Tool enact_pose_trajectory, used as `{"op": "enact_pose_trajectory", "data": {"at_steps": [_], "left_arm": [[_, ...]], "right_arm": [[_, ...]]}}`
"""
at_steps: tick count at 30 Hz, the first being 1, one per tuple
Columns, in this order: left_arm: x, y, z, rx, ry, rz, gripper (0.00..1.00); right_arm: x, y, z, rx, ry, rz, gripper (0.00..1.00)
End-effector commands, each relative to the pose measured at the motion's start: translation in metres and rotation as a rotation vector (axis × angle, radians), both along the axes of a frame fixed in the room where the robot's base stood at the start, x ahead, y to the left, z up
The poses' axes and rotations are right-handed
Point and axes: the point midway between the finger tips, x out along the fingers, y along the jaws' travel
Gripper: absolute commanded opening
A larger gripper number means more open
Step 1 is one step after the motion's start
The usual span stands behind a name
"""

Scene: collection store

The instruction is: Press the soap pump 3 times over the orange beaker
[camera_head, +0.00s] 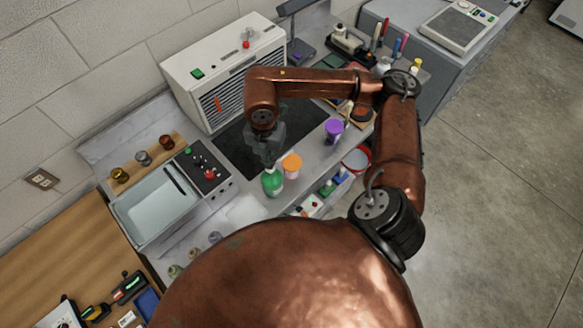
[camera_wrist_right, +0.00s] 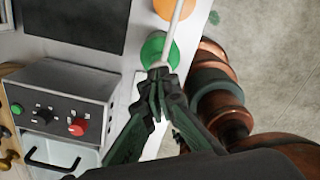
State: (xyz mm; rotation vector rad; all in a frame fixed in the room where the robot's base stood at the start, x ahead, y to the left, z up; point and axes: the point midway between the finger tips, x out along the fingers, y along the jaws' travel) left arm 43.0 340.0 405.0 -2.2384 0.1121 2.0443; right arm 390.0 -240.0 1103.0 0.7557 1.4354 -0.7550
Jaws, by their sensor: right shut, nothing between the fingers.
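A green soap bottle (camera_head: 272,183) stands upright on the grey counter. The orange beaker (camera_head: 291,166) stands right beside it. In the right wrist view the green bottle (camera_wrist_right: 158,48) lies just beyond my fingertips, and its white pump spout (camera_wrist_right: 176,22) reaches over the orange beaker (camera_wrist_right: 166,7). My right gripper (camera_head: 268,158) points down above the bottle, shut and empty. In the wrist view its closed fingertips (camera_wrist_right: 159,76) overlap the near end of the pump. I cannot tell whether they touch it; the pump head is mostly hidden. My left gripper is in neither view.
A purple cup (camera_head: 334,130) stands to the right of the beaker. A control box with knobs (camera_head: 204,168) and a water bath (camera_head: 150,210) are on the left. A white heater-like unit (camera_head: 225,70) stands behind. A red-rimmed bowl (camera_head: 357,159) is near my right arm.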

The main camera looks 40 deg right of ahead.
Motion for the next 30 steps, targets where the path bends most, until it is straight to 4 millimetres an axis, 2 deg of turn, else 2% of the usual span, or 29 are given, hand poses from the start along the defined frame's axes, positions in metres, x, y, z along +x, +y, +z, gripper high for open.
{"op": "enact_pose_trajectory", "data": {"at_steps": [17,30], "left_arm": [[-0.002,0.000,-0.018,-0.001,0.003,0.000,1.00],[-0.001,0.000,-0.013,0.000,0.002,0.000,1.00]], "right_arm": [[0.000,0.000,-0.021,-0.001,0.001,0.000,0.00],[-0.001,0.000,-0.015,0.000,0.002,0.000,0.00]]}}
